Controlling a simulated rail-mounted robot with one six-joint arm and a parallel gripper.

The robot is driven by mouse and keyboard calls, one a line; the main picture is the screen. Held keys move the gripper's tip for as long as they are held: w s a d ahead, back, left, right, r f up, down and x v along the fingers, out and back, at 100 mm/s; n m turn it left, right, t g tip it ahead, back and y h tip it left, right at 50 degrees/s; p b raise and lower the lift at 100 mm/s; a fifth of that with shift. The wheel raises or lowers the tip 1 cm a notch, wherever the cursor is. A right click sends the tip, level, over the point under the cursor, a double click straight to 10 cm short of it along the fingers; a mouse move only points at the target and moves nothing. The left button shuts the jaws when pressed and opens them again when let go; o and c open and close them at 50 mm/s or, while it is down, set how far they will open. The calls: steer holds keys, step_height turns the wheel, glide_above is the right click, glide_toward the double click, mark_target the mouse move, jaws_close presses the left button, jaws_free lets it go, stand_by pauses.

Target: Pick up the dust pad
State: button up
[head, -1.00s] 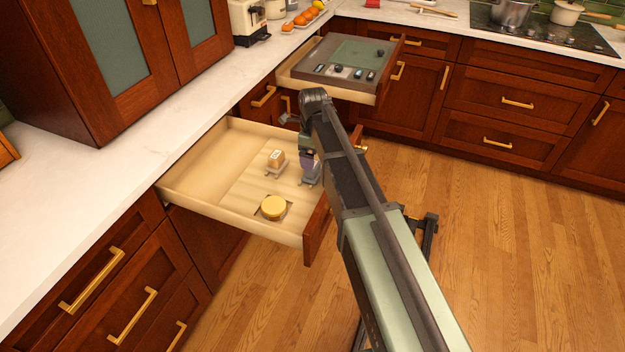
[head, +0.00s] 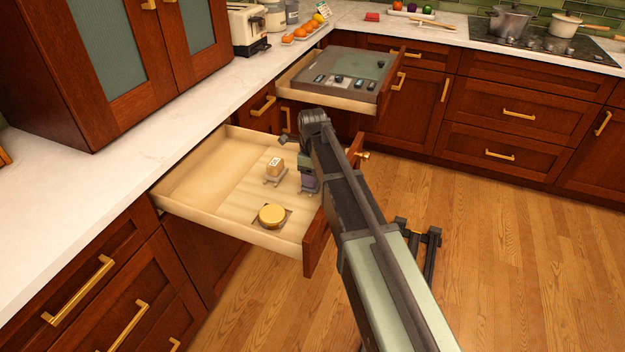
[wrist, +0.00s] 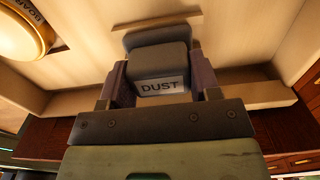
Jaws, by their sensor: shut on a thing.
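The dust pad (wrist: 158,68) is a grey block with a white label reading DUST, seen in the wrist view. My gripper (wrist: 160,82) is shut on it, with one finger on each side of the block. In the head view my gripper (head: 307,182) is at the right side of the open wooden drawer, near its front. The pad is mostly hidden there behind my arm. Whether the pad touches the drawer floor I cannot tell.
In the open drawer (head: 215,165) stand a tan labelled block (head: 275,168) and a round yellow piece (head: 271,214), close left of my gripper. The drawer's front panel (head: 317,245) is near my arm. Another open drawer (head: 345,72) with a panel of controls is behind.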

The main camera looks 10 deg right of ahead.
step_height(320, 180, up, 20)
steer(key=p, duration=2)
